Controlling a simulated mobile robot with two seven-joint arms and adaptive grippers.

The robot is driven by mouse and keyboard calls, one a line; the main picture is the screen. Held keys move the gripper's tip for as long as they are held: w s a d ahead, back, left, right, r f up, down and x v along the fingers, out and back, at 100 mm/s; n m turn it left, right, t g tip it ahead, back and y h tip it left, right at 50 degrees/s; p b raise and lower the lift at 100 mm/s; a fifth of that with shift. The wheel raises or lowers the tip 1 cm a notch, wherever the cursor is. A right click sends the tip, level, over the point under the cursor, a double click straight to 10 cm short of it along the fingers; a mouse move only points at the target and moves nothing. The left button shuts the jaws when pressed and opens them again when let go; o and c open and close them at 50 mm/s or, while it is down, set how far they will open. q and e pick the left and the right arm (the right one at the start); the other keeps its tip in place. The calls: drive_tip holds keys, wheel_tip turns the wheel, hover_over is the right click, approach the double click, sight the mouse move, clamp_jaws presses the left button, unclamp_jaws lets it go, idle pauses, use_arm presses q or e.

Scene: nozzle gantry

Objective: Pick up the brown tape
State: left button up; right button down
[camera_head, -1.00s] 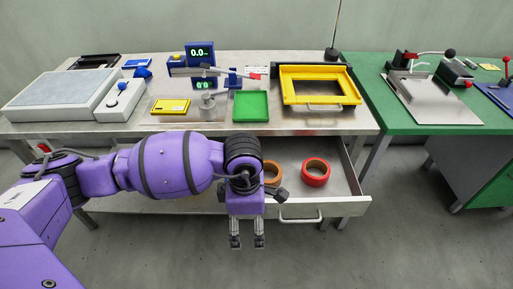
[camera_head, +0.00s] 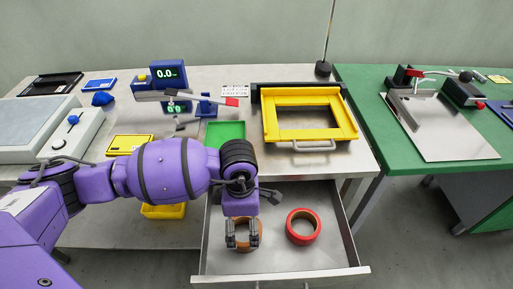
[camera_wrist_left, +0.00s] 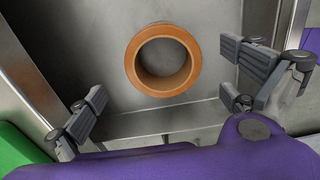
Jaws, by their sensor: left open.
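The brown tape (camera_wrist_left: 133,61) is an orange-brown ring lying flat in the open metal drawer (camera_head: 330,263). In the head view the brown tape (camera_head: 257,236) is partly hidden behind my left gripper (camera_head: 243,235). In the left wrist view my left gripper (camera_wrist_left: 165,90) is open and empty, its fingers well apart. The tape shows between and beyond the fingers, apart from them. My right gripper does not show.
A red tape roll (camera_head: 290,228) lies in the drawer to the right of the brown one. The worktop above holds a yellow frame (camera_head: 345,128) and a green tray (camera_head: 214,131). A yellow bin (camera_head: 163,211) sits lower left.

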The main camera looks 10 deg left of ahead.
use_arm(q)
drive_tip(key=f, duration=0.4)
drive_tip(key=shift+s+f, duration=0.2)
drive_tip(key=shift+f, duration=0.35)
drive_tip(key=c, duration=1.3)
drive_tip(key=shift+o, duration=0.2)
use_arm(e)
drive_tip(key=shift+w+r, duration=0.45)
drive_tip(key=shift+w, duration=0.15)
use_arm(q)
drive_tip(key=shift+r, duration=0.1)
